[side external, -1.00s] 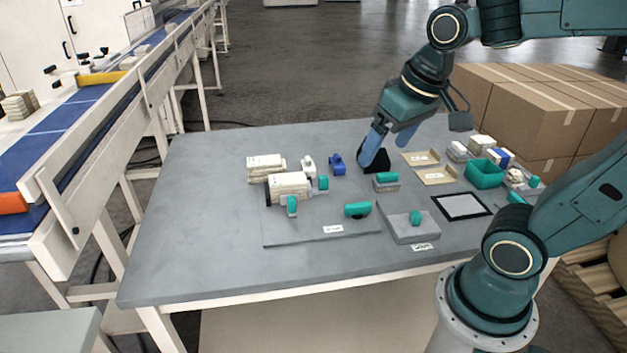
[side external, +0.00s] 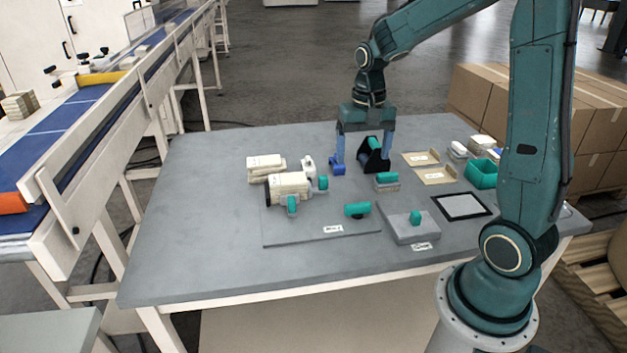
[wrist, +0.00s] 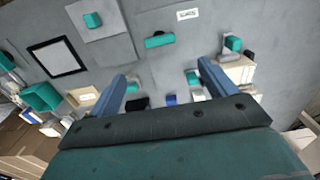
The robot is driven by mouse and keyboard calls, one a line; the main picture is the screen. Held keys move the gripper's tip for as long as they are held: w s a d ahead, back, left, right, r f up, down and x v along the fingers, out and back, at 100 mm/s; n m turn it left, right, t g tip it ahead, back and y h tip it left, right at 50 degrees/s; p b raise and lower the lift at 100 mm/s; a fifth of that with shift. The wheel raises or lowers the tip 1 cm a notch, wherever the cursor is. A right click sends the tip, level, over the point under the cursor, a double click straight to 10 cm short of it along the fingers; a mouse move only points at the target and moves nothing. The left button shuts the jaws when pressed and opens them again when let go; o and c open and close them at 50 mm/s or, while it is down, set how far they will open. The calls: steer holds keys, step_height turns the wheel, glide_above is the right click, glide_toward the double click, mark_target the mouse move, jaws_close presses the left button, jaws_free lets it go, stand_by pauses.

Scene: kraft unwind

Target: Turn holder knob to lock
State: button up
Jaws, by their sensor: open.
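Several teal knob-like parts are in view; I cannot tell for sure which is the holder knob. The cream cylindrical unit (side external: 288,188) has one teal knob (side external: 323,183) at its right end and another teal knob (side external: 291,205) at its front. A teal part (side external: 357,209) lies on the flat grey plate (side external: 300,236). A teal knob (side external: 416,217) stands on a grey block (side external: 400,229). A black stand with a teal top (side external: 374,144) is near my gripper (side external: 362,158). My gripper points down, fingers apart and empty; its fingers also show in the wrist view (wrist: 162,70).
A small blue part (side external: 338,166) is by the left finger. A grey block with a teal top (side external: 386,180), cardboard pieces (side external: 438,176), a black-framed pad (side external: 461,206) and a green tray (side external: 482,174) are on the right. The table's left side is clear.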

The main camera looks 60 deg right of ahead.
mark_target(358, 204)
steer(key=shift+d+f, duration=0.15)
steer(key=shift+f, duration=0.1)
steer(key=shift+f, duration=6.8)
steer(key=c, duration=1)
